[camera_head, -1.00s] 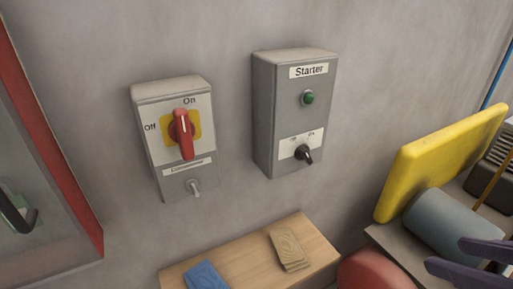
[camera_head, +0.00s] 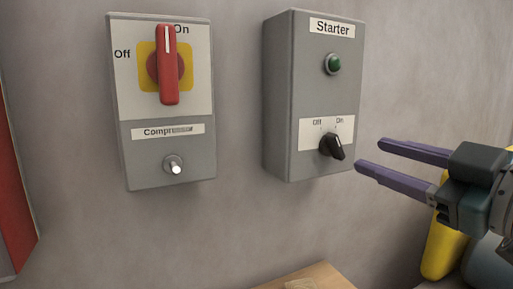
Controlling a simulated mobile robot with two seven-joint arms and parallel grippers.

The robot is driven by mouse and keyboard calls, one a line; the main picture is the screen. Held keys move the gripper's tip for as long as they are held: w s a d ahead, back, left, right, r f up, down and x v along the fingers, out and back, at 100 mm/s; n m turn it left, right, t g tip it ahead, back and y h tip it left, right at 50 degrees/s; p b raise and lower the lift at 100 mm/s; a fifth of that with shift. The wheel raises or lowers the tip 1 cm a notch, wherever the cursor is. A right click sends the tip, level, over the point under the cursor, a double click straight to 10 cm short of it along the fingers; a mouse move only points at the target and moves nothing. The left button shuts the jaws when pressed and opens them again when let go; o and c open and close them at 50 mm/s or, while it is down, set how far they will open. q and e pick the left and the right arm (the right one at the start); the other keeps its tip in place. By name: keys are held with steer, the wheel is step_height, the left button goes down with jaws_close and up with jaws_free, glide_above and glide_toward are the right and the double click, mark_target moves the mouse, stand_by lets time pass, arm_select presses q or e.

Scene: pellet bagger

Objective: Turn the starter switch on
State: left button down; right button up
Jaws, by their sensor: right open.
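The grey starter box (camera_head: 281,100) is fixed to the wall, right of centre, under a "Starter" label. Its black starter switch (camera_head: 332,146) is a small knob on a white plate marked "Off" and "On". The fingertips are just right of the switch, and I see no contact. My left gripper does not show.
A grey compressor box (camera_head: 165,112) with a red handle (camera_head: 167,66) at "On" and a small metal toggle (camera_head: 173,165) hangs to the left. A red-edged frame (camera_head: 15,190) is at far left. A wooden surface (camera_head: 315,277) and a yellow object (camera_head: 441,250) lie below.

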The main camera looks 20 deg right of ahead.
mark_target(339, 145)
steer(key=w, duration=0.7)
steer(key=shift+w+a+p, duration=0.15)
steer(key=shift+a+p, duration=0.15)
jaws_close()
